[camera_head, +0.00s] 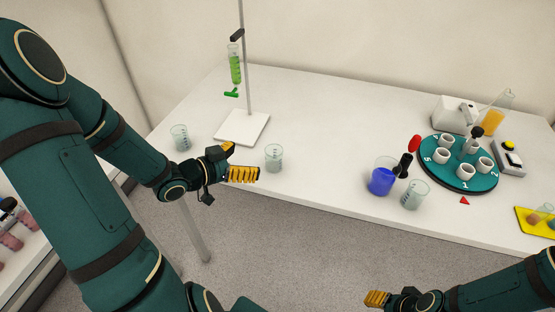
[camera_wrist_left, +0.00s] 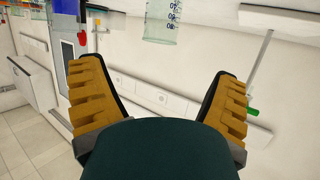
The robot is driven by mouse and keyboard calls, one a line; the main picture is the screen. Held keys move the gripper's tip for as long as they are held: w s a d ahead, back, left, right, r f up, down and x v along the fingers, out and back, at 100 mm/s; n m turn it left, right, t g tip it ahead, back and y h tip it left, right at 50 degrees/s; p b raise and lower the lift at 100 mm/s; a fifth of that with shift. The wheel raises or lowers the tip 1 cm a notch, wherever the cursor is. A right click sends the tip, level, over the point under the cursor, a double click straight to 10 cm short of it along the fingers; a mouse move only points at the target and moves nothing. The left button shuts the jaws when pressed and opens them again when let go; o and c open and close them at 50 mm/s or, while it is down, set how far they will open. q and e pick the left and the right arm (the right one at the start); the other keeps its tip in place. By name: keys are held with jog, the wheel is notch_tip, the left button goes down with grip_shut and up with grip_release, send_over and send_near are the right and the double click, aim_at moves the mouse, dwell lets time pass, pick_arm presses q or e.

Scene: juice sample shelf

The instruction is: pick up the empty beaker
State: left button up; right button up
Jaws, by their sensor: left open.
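A clear, empty-looking beaker (camera_head: 273,158) stands upright on the white table, just right of my left gripper (camera_head: 246,160). The gripper is open, with its yellow fingers apart and pointing at the beaker. In the left wrist view the beaker (camera_wrist_left: 162,22) shows at the top, upside down in the picture, ahead of the gap between the fingers (camera_wrist_left: 160,75) and not between them. Two more clear beakers stand at the far left (camera_head: 180,138) and at the right (camera_head: 415,195). My right gripper (camera_head: 378,299) is low at the bottom, off the table; its opening is unclear.
A stand (camera_head: 243,128) holding a green-filled tube is behind the left gripper. A beaker of blue liquid (camera_head: 382,178), a teal carousel with white cups (camera_head: 455,180), a white device (camera_head: 452,113) and a yellow tray (camera_head: 530,222) are at the right. The table's middle is clear.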

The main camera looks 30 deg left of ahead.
aim_at(267, 154)
pick_arm(q)
jog(key=b+x, duration=0.1)
jog(key=x, duration=0.4)
jog(key=shift+w+f, duration=0.15)
jog(key=b+x, duration=0.1)
jog(key=x, duration=0.4)
jog(key=shift+d, duration=0.1)
jog(key=c, duration=1.2)
